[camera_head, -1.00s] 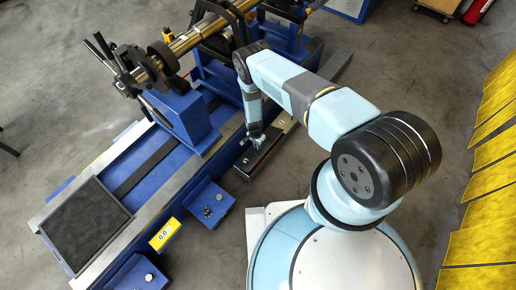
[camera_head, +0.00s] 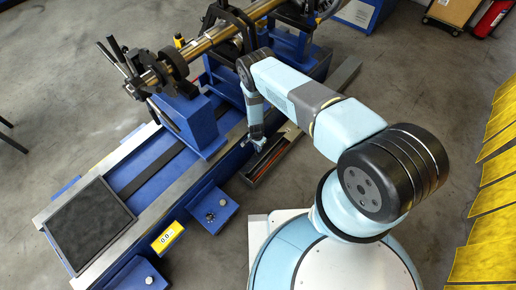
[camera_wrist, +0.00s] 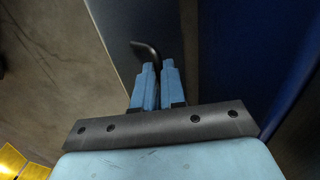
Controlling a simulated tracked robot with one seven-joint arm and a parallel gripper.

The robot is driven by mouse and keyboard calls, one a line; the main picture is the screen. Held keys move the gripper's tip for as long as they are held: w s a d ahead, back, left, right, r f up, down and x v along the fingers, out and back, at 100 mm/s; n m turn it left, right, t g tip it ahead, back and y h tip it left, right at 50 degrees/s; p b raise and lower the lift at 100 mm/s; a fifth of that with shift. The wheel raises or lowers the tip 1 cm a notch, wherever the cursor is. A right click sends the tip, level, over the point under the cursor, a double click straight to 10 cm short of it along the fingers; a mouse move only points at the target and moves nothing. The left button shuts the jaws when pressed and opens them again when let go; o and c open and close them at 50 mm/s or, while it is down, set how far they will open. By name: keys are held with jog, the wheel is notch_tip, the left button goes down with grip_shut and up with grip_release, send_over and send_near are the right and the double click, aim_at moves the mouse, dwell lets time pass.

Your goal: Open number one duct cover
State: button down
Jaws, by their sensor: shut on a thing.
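The number one duct (camera_head: 262,172) is a long narrow dark channel along the near side of the blue machine bed. A reddish-orange strip shows inside it. In the wrist view the duct cover (camera_wrist: 132,22) is a grey flat panel with a dark, bent handle (camera_wrist: 150,52). A dark gap with a reddish line shows along the panel's right edge. My gripper (camera_head: 258,146) is at the duct, on the machine side. In the wrist view my gripper (camera_wrist: 158,68) has its two light-blue fingers close together, shut on the handle. The grip point itself is partly hidden by the fingers.
The blue machine bed (camera_head: 150,172) carries a rotor shaft (camera_head: 205,45) on stands beyond my arm. The floor right of the duct is open.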

jog(key=c, duration=1.2)
grip_release()
jog(key=shift+s+f, duration=0.1)
notch_tip(320, 180, up, 14)
jog(key=shift+w+a+f, duration=0.15)
jog(key=shift+w+a, duration=0.2)
jog(key=shift+w, duration=0.05)
